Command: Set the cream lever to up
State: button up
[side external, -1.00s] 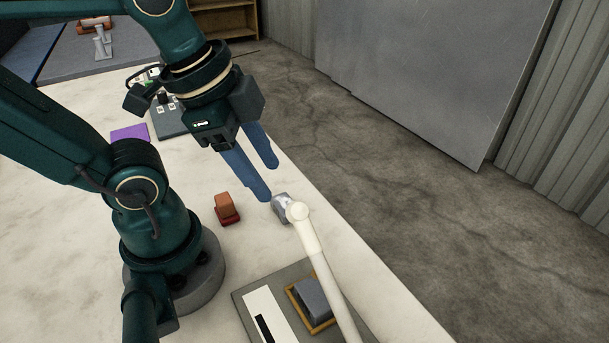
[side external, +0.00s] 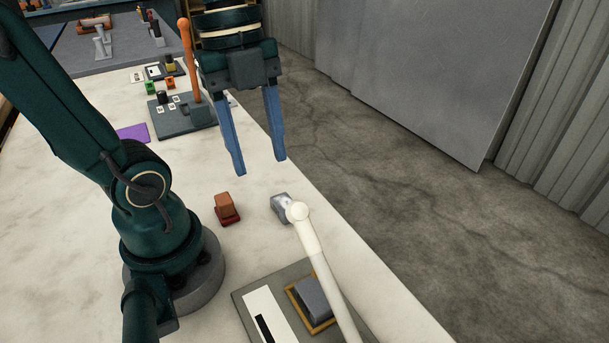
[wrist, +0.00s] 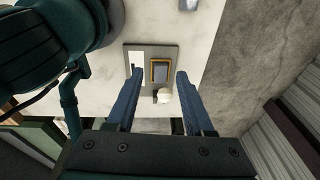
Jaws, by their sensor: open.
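The cream lever (side external: 318,250) rises at a slant from a grey panel (side external: 243,302) at the front of the side view, its round knob at the upper end. Its lower end is cut off by the frame. In the wrist view the cream knob (wrist: 165,96) shows nearly end-on at the panel's lower edge (wrist: 173,50). My gripper (side external: 260,166) is open and empty, above the table and behind the knob in the side view. In the wrist view my gripper (wrist: 160,70) has the knob between the lines of its blue fingers, with no contact visible.
The panel also bears a dark block in a yellow frame (side external: 313,299) and a white slotted plate (side external: 265,310). A metal block (side external: 279,204) and a red-orange block (side external: 227,209) lie nearby. An orange lever (side external: 187,50) stands on another panel farther back.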

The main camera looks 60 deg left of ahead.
jog(key=shift+w+a+g+h, duration=0.15)
jog(key=shift+w+a, duration=0.15)
jog(key=shift+a, duration=0.25)
jog(key=shift+w+a+g+h, duration=0.15)
jog(key=shift+w+a, duration=0.15)
jog(key=shift+a, duration=0.2)
jog(key=shift+c, duration=0.3)
